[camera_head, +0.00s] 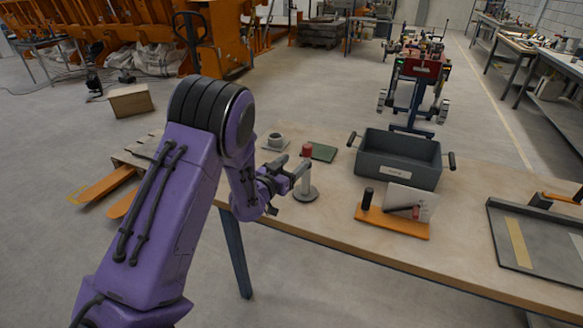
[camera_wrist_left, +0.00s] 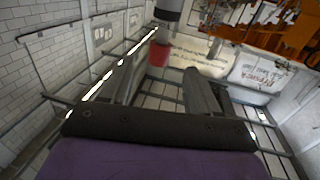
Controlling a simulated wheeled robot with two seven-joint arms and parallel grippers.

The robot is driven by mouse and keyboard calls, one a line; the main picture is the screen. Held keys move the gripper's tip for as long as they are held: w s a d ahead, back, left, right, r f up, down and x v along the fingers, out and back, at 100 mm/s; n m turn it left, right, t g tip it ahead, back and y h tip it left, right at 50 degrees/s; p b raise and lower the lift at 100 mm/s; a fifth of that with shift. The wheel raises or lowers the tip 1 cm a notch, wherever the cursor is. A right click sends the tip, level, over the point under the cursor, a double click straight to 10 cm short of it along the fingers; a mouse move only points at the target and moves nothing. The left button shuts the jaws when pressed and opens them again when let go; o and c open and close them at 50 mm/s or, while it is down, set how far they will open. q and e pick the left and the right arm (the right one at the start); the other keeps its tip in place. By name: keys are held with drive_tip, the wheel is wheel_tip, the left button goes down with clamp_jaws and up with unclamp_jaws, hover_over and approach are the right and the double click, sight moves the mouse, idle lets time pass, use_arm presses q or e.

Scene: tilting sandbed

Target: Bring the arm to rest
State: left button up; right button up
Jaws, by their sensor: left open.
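My left gripper (camera_head: 291,172) is open above the near left edge of the wooden table (camera_head: 340,212). Its two dark fingers stand apart in the left wrist view (camera_wrist_left: 166,84). A pale grey post (camera_head: 305,184) on a round base stands upright right beside the gripper, with a red piece (camera_head: 307,150) at its top. A red piece with a grey part (camera_wrist_left: 160,52) shows beyond the gap between the fingers in the left wrist view. I cannot tell whether the fingers touch the post. My right gripper is not in view.
A grey bin (camera_head: 398,168) with side handles stands behind an orange stand (camera_head: 392,221). A dark tray (camera_head: 540,240) is at the right. Floor left of the table is mostly open, with a pallet (camera_head: 135,158) there.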

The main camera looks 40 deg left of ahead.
idle(0.4)
use_arm(q)
drive_tip(key=s+d+f+n+g+y, duration=0.2)
drive_tip(key=s+f+n+g, duration=0.15)
drive_tip(key=s+f, duration=0.45)
drive_tip(key=s+d+f+n+g+y, duration=0.1)
drive_tip(key=s+d+f+n+g, duration=0.2)
drive_tip(key=s+f, duration=0.6)
drive_tip(key=s+d+f+g, duration=0.3)
drive_tip(key=s+f, duration=0.3)
drive_tip(key=s, duration=0.4)
drive_tip(key=s+d+f+g, duration=0.3)
drive_tip(key=s+f+g, duration=0.2)
drive_tip(key=s, duration=0.6)
drive_tip(key=shift+f, duration=0.8)
